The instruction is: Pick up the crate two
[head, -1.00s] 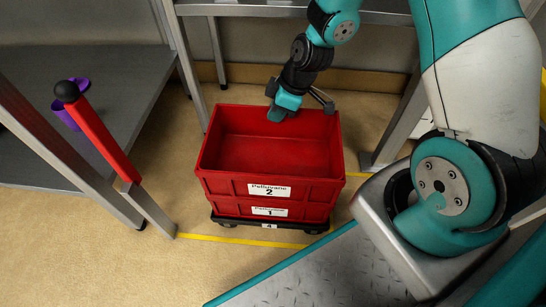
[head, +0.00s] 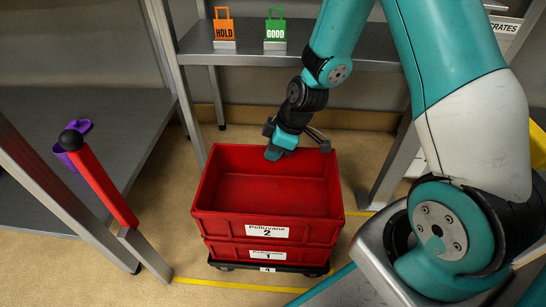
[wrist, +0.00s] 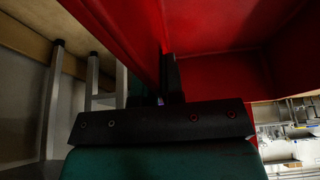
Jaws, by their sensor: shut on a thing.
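Crate two (head: 300,229) is red, open-topped and empty inside, with a white label "Pelluvane 2" on its front. It sits over crate one (head: 314,257), a red crate labelled "Pelluvane 1"; no clear gap shows between them. My gripper (head: 281,150) is at the far rim of crate two and shut on it. In the wrist view, my gripper (wrist: 170,75) straddles the red wall of crate two (wrist: 215,25); the inside of the crate is on the right. The exact finger contact is partly hidden.
A low dolly marked 4 (head: 288,268) stands under the crates. A grey shelf (head: 350,57) behind holds an orange HOLD sign (head: 224,28) and a green GOOD sign (head: 275,27). A grey table (head: 95,130) is at left, with a red post (head: 103,187) and a purple item (head: 68,155).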

